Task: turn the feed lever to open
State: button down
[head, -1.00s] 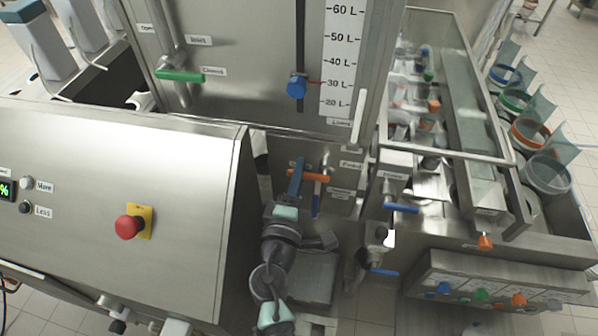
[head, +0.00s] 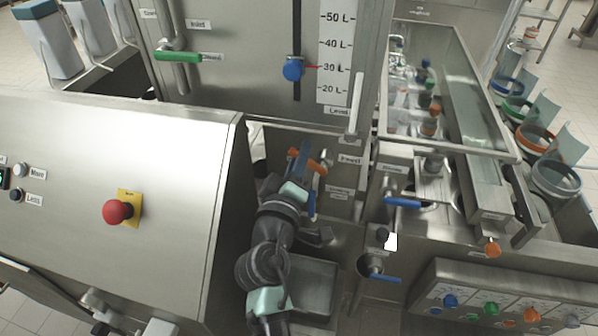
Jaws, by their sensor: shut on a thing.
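The orange-handled lever (head: 317,166), which I take as the feed lever, sits on the steel panel in the recess below the tank. Its handle slopes down to the right. My gripper (head: 303,163), with blue fingers, reaches up from below and is shut on this handle; one finger crosses in front of it. The fingers and my wrist hide part of the handle and its pivot. Small labels beside the lever (head: 349,160) are too blurred to read surely.
A green inlet lever (head: 178,56) and blue level slider (head: 293,68) are above. Blue-handled levers (head: 402,202) stand to the right. The control cabinet (head: 120,210) with a red stop button (head: 117,212) is close on the left. A steel basin (head: 312,285) lies below.

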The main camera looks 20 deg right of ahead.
jog(key=m+b, duration=0.1)
jog(key=m, duration=0.1)
jog(key=d+m+b, duration=0.1)
jog(key=b, duration=0.1)
jog(key=s+r+m+b, duration=0.1)
jog(key=m, duration=0.1)
jog(key=shift+d+r+m+b, duration=0.1)
jog(key=shift+d+m+b, duration=0.15)
jog(key=shift+m+b, duration=0.1)
jog(key=shift+s+d+r+m+b, duration=0.15)
jog(key=shift+s+d+m+b, duration=0.15)
jog(key=shift+m+b, duration=0.55)
jog(key=shift+s+d+r+m+b, duration=0.2)
jog(key=shift+d+m+b, duration=0.15)
jog(key=shift+m+b, duration=0.5)
jog(key=shift+s+d+r+m+b, duration=0.2)
jog(key=shift+d+m+b, duration=0.25)
jog(key=shift+m, duration=0.6)
jog(key=c, duration=0.8)
grip_release()
jog(key=shift+s+a, duration=0.1)
jog(key=b+v, duration=0.3)
jog(key=v, duration=0.9)
jog(key=shift+s+a, duration=0.25)
jog(key=shift+s, duration=0.05)
